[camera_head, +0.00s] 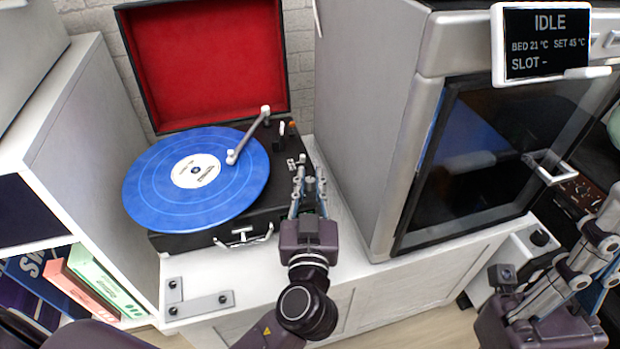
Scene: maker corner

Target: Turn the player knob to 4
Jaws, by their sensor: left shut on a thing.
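The record player (210,245) stands open on the white cabinet top, with a blue record (240,175) on its platter. My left gripper (308,172) is over the right side of the player's deck, its fingers pointing away from me. It is shut on the player knob, which the fingers hide; I cannot read its setting. My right gripper (597,235) is at the lower right, far from the player and partly cut off by the frame edge. I cannot tell whether its fingers are open or shut.
The tonearm (248,135) and small controls (293,126) are just beyond my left fingertips. The red-lined lid (210,60) stands raised behind. A grey machine (365,120) with an IDLE display (545,42) stands close on the right. A white shelf (75,130) is on the left.

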